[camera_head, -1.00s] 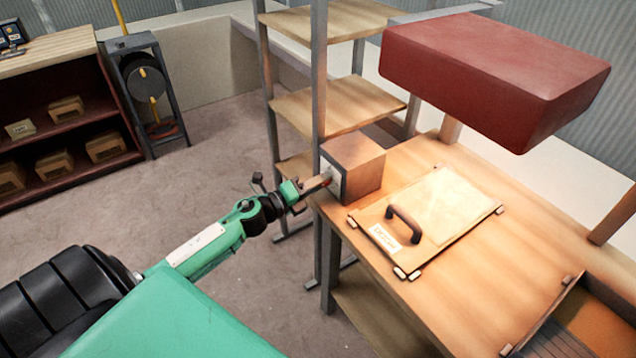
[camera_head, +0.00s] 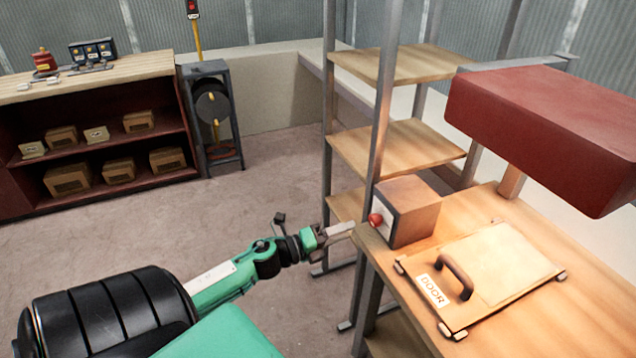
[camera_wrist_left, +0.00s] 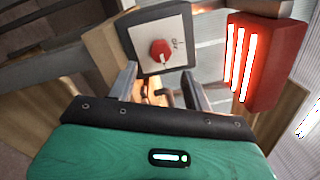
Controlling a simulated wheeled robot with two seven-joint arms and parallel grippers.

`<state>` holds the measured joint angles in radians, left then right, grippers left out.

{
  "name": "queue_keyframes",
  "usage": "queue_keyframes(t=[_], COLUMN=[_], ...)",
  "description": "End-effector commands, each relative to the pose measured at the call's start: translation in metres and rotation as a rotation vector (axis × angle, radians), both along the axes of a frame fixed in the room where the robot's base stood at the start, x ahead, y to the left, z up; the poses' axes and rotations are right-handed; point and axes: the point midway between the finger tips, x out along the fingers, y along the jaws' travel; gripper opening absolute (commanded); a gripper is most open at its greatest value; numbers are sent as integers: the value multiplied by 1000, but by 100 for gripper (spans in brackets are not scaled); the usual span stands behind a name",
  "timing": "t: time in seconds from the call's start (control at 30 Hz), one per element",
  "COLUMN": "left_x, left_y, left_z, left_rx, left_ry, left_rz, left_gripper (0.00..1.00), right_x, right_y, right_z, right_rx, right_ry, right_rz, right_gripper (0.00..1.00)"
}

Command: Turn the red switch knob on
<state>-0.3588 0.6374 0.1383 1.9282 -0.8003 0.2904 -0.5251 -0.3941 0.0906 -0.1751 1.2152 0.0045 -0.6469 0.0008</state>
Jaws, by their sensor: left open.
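The red switch knob (camera_head: 376,220) sits on the pale front plate of a brown box (camera_head: 414,211) at the near left corner of the wooden bench. In the left wrist view the red knob (camera_wrist_left: 161,51) shows on its white plate (camera_wrist_left: 164,43), with a white mark on the knob and small lettering beside it. My left gripper (camera_head: 350,228) is just left of the knob, apart from it, pointing at the plate. In the wrist view its two fingers (camera_wrist_left: 160,85) are spread and empty, with the knob beyond them. My right gripper is not in view.
A panel marked DOOR (camera_head: 490,270) with a dark handle lies on the bench, right of the box. A large red block (camera_head: 550,130) hangs above the bench. Open floor (camera_head: 270,205) lies to the left.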

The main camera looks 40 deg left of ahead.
Motion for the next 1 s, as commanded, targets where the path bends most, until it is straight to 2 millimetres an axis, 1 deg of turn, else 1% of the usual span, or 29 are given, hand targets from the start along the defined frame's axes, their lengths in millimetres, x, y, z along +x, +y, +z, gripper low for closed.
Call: queue_keyframes(t=[0.03, 0.2, 0.4, 0.6, 1.0], left_x=[-8, -32, -52, -58, -58], left_y=[3, 13, 21, 24, 24], left_z=[-3, -4, -4, -3, -3], left_rx=[0, 2, 0, 1, 1], left_ry=[2, 2, 1, 0, 0], left_rz=[0, 0, 0, -1, -1], left_gripper=[50, 50, 50, 50, 50], right_x=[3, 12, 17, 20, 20], right_y=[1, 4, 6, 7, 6], right_z=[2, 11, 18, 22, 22], right_rx=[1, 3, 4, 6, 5], right_ry=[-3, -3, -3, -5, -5], right_rz=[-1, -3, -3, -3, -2], right_gripper=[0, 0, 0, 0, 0])
